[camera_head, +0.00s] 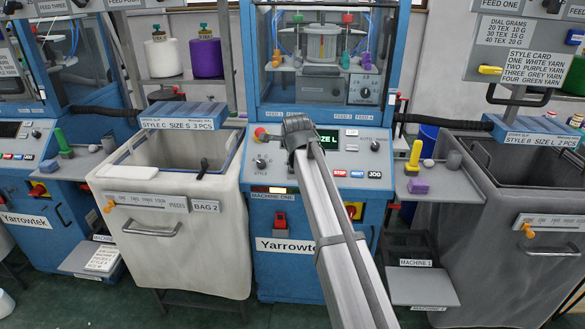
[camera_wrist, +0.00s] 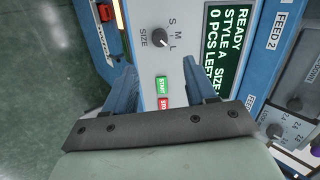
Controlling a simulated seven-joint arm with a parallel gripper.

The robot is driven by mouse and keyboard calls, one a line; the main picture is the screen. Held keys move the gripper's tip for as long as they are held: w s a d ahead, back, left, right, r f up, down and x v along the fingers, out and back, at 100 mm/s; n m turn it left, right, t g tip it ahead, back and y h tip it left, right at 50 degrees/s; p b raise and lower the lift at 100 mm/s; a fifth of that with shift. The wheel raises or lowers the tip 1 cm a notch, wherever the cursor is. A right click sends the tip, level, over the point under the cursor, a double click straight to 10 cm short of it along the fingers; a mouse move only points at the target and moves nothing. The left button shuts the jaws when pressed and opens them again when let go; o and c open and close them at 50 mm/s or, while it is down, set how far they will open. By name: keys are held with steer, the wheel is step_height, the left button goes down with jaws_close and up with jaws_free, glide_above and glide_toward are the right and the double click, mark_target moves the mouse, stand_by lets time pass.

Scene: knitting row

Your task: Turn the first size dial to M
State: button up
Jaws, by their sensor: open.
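The size dial (camera_wrist: 160,38) is a dark round knob on the white panel of machine one, with S, M and L marked beside it. Its pale pointer mark seems to face L.
Green start (camera_wrist: 162,86) and red stop (camera_wrist: 165,103) buttons lie between the fingers in the wrist view. The pale bag 2 bin (camera_head: 170,235) is left, a grey bin (camera_head: 480,235) right.

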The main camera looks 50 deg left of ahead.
steer(key=x, duration=1.1)
steer(key=shift+c, duration=0.5)
jaws_close()
steer(key=shift+n, duration=0.3)
steer(key=n, duration=0.4)
steer(key=shift+r+n+h, duration=0.1)
steer(key=shift+n+h, duration=0.2)
steer(key=shift+n, duration=1.8)
